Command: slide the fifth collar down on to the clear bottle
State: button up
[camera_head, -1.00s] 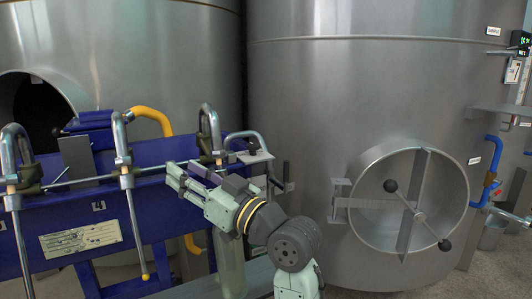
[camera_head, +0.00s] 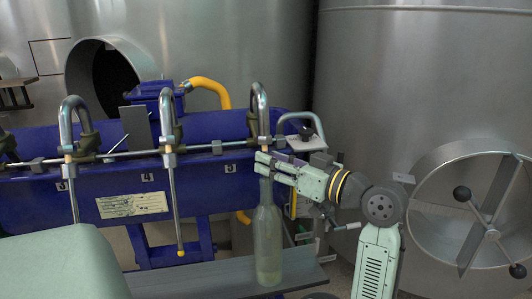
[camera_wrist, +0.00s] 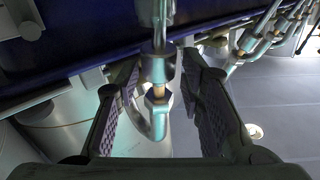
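The clear bottle (camera_head: 267,245), pale greenish glass, stands upright on a grey shelf below the fifth spout (camera_head: 260,108), by the label 5. My gripper (camera_head: 262,163) reaches in from the right, at the lower end of this spout and just above the bottle's neck. It hides the bottle's mouth there. In the wrist view my gripper (camera_wrist: 160,105) is open, its two ridged pads on either side of a metal collar (camera_wrist: 156,68) with a brass-coloured piece below it.
Other spouts (camera_head: 166,125) hang in a row to the left on the blue filler trough (camera_head: 210,185). The grey shelf (camera_head: 205,278) runs beneath. A large steel tank (camera_head: 430,80) with a round hatch stands close on the right.

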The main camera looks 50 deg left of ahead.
jog(key=shift+s+a, duration=0.15)
jog(key=shift+a, duration=1.1)
jog(key=shift+c, duration=0.4)
jog(key=c, duration=0.4)
jog(key=shift+o, duration=0.2)
notch_tip(320, 180, down, 2)
jog(key=shift+s+d+f+b, duration=0.1)
jog(key=shift+d+f+b, duration=0.05)
jog(key=shift+b, duration=0.7)
jog(key=o, duration=0.4)
jog(key=shift+o, duration=0.2)
jog(key=shift+d, duration=0.1)
jog(key=w+d, duration=0.2)
jog(key=d, duration=0.9)
jog(key=shift+d, duration=0.35)
